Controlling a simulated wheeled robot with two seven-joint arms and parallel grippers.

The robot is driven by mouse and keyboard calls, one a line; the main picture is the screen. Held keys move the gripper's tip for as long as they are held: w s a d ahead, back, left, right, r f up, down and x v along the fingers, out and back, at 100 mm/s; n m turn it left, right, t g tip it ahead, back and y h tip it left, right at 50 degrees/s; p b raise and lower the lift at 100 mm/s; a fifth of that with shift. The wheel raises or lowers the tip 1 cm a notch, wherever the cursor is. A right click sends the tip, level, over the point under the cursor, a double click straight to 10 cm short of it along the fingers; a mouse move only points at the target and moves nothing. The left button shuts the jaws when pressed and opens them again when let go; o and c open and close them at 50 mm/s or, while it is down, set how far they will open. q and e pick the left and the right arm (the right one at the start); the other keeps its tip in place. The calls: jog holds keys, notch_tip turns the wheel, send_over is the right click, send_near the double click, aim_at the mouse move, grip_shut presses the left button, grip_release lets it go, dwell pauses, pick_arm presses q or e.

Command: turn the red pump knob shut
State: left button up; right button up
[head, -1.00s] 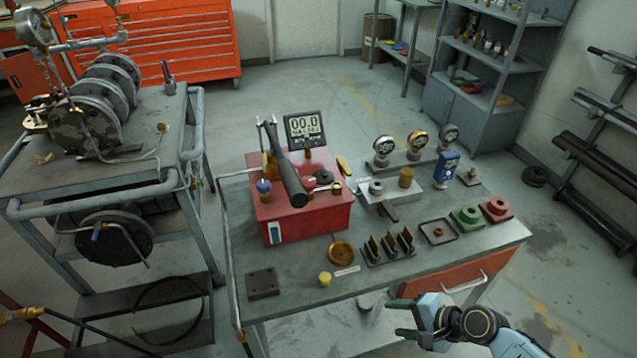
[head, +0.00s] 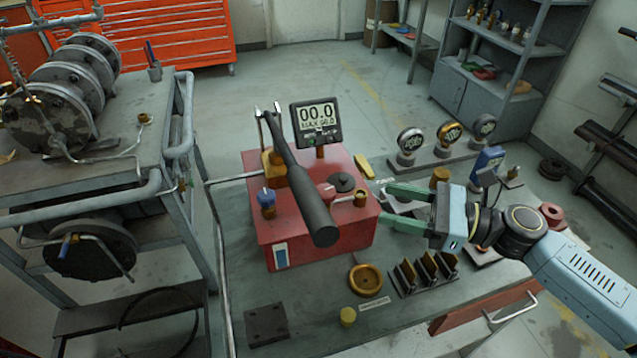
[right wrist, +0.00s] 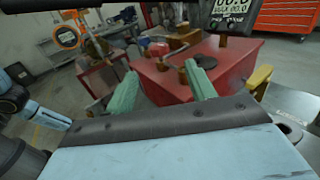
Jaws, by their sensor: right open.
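The red pump box (head: 345,243) stands on the workbench with a black lever lying across its top. A small red knob (head: 327,190) sits on the box top, partly behind the lever, beside a brass fitting (head: 361,198) and a black cap. In the right wrist view a red rounded knob (right wrist: 158,48) shows above the box, beyond the fingers. My right gripper (head: 388,207) is open and empty, its green fingers pointing left just right of the box. In the right wrist view its fingers (right wrist: 160,75) are spread toward the box. My left gripper is out of view.
A digital display (head: 318,118) stands behind the box. Gauges (head: 450,138) stand at the back right of the bench. A brass dish (head: 366,280) and a black slotted rack (head: 425,272) lie in front. A yellow piece (head: 364,167) lies beside the box.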

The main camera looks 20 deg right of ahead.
aim_at(334, 192)
jog(key=x, duration=1.1)
jog(key=shift+s+a+r+p, duration=0.1)
jog(key=shift+a+r+p, duration=0.1)
jog(key=shift+a+p, duration=0.1)
jog(key=shift+w+a+f, duration=0.1)
jog(key=shift+w+a, duration=0.35)
jog(key=shift+a, duration=0.15)
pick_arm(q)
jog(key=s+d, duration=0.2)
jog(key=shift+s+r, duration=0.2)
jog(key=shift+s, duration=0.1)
